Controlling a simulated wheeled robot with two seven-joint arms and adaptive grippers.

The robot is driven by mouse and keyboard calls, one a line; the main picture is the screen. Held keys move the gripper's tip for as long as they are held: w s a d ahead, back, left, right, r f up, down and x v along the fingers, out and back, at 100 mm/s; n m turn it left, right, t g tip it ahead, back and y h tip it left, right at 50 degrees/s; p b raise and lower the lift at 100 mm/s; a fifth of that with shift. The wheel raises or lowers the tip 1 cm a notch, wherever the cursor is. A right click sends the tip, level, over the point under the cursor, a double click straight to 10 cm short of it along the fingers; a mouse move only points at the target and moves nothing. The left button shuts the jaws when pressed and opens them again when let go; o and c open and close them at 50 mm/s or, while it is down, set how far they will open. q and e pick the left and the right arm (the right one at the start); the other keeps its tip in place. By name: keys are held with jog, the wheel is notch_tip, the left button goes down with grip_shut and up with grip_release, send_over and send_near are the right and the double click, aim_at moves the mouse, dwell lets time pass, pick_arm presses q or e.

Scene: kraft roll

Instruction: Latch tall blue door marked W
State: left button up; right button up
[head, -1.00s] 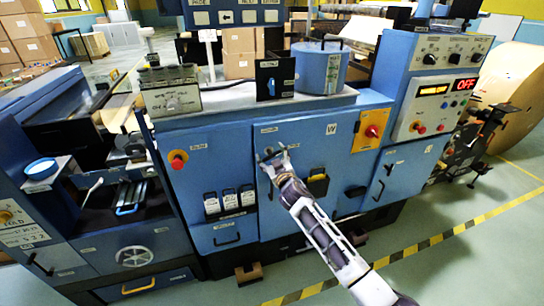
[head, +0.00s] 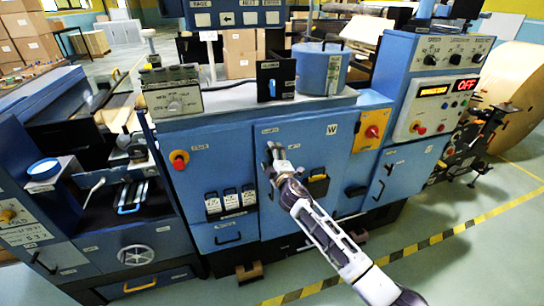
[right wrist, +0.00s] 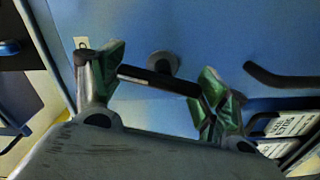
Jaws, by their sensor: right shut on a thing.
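The tall blue door (head: 305,215) marked W (head: 331,129) is in the middle of the machine front in the head view. It looks flush with its frame. My right gripper (head: 272,157) is at the door's upper left. In the right wrist view my right gripper (right wrist: 160,88) is shut on a dark latch handle (right wrist: 150,78), with one green-padded fingertip at each end of the bar. A round dark pivot (right wrist: 163,64) joins the handle to the door. The gripper hides most of the handle in the head view. My left gripper is not in view.
A red knob on a yellow plate (head: 370,134) is at the door's upper right. A red button (head: 179,160) and several white breaker units (head: 230,201) are left of the door. Another dark handle (right wrist: 290,78) shows in the right wrist view. Open floor lies in front.

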jog(key=shift+n, duration=1.7)
jog(key=shift+f, duration=0.1)
jog(key=o, duration=1)
jog(key=shift+a, duration=0.1)
jog(key=shift+o, duration=0.2)
jog(key=shift+s, duration=0.15)
jog(key=v, duration=1.1)
jog(key=shift+s, duration=0.35)
